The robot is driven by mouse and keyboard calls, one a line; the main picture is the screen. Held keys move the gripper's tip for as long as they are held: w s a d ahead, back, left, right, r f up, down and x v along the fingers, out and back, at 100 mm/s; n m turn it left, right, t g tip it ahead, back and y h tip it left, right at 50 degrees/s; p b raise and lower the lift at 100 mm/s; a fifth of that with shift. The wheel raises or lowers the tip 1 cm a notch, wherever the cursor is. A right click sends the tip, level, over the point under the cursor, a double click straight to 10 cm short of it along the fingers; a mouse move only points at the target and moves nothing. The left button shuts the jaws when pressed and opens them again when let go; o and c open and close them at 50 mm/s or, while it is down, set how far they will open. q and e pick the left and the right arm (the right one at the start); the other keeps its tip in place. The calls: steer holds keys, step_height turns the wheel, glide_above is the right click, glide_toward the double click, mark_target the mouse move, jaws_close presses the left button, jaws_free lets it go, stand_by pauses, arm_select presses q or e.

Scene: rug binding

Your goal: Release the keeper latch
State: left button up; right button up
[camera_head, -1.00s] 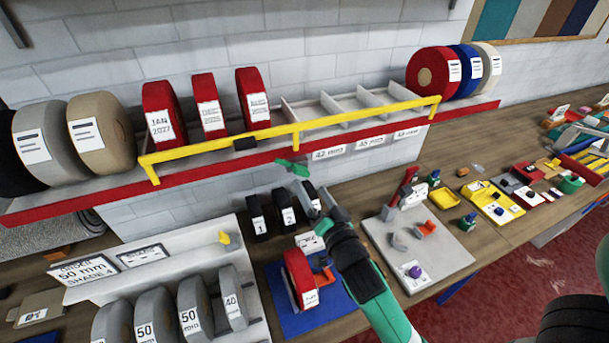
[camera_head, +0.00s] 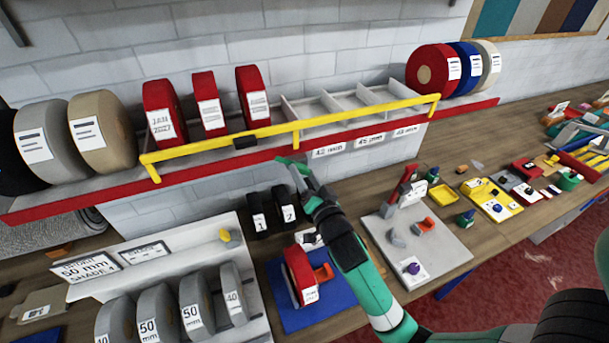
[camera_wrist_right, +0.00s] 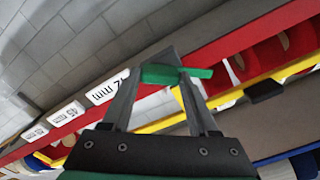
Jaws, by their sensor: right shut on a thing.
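The keeper latch, a small green lever (camera_head: 284,161), sits at the red front edge of the wall shelf (camera_head: 220,165), below the yellow keeper bar (camera_head: 350,117). My right gripper (camera_head: 297,170) reaches up to it from below and is shut on it. In the right wrist view the green latch (camera_wrist_right: 196,73) lies crosswise between the tips of my right gripper (camera_wrist_right: 172,72), sticking out past one finger. The fingers hide part of it. The bar runs in front of the red rolls (camera_head: 165,115) on the shelf. My left gripper is not in view.
A black block (camera_head: 245,143) sits on the bar. Below are a grey roll rack (camera_head: 215,250), a blue mat (camera_head: 290,318) with a red roll, and a pale board (camera_head: 450,255) with small parts. Shelf slots right of the red rolls are empty.

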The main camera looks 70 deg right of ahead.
steer(key=shift+c, duration=1.1)
steer(key=n+p, duration=0.1)
steer(key=n, duration=0.2)
steer(key=shift+r+n, duration=0.1)
steer(key=shift+n, duration=0.2)
steer(key=shift+n+p, duration=0.4)
steer(key=shift+n, duration=1.3)
steer(key=o, duration=1.4)
